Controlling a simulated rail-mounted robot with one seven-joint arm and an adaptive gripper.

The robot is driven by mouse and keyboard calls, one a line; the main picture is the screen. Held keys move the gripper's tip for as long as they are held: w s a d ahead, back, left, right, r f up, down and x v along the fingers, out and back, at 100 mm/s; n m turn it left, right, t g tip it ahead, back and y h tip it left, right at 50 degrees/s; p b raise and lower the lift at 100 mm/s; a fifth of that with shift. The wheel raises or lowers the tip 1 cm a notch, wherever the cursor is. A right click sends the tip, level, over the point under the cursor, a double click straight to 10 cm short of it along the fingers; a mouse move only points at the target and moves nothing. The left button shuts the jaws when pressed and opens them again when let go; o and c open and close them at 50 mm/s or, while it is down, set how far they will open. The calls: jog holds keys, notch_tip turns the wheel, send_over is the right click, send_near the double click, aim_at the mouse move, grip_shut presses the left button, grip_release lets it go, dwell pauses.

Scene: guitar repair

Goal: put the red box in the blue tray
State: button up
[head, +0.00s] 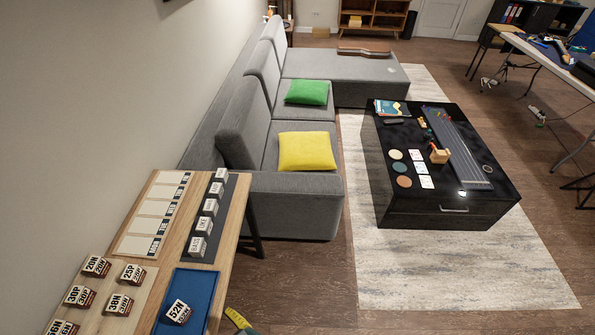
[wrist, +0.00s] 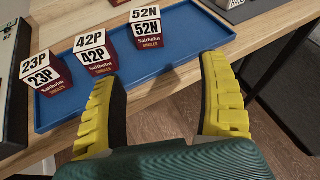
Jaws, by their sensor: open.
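The blue tray (head: 205,283) lies at the front right of the wooden table, and it fills the upper part of the wrist view (wrist: 197,27). The small string boxes have white tops and dark red lower bands; I see no all-red box. Box 52N (head: 178,312) is in the tray. In the wrist view, boxes 52N (wrist: 147,28), 42P (wrist: 96,52) and 23P (wrist: 46,73) stand in a row over the tray's left part. My gripper (wrist: 158,72) is open and empty beside the tray's near edge, its yellow fingers apart. One finger shows in the head view.
More boxes stand on the wooden board, including 20N (head: 96,265), 25P (head: 132,274), 30P (head: 80,296) and 38N (head: 118,304). A dark strip (head: 225,200) with several grey blocks lies behind the tray, beside white cards (head: 155,209). The tray's right part is clear.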

jog(key=w+d+r+n+t+h, duration=0.25)
jog(key=w+d+r+n, duration=0.2)
jog(key=r, duration=0.55)
jog(key=w+d+r+n+t+h, duration=0.1)
jog(key=w+d+r+n+t, duration=0.35)
jog(key=r, duration=0.55)
jog(key=w+d+r+n+t+h, duration=0.1)
jog(key=w+d+r+n, duration=0.4)
jog(key=r, duration=0.4)
jog(key=s+d+r+n+t+h, duration=0.2)
jog(key=d+r+t, duration=0.1)
jog(key=r, duration=0.6)
jog(key=s+d+r+n+t+h, duration=0.2)
jog(key=d+r, duration=0.3)
jog(key=r, duration=0.3)
jog(key=s+d+r+n+t+h, duration=0.3)
jog(key=s+d+r+h, duration=0.1)
jog(key=r, duration=0.5)
jog(key=shift+s+d+r+t, duration=0.15)
jog(key=shift+d+r+t, duration=0.15)
jog(key=shift+h, duration=0.25)
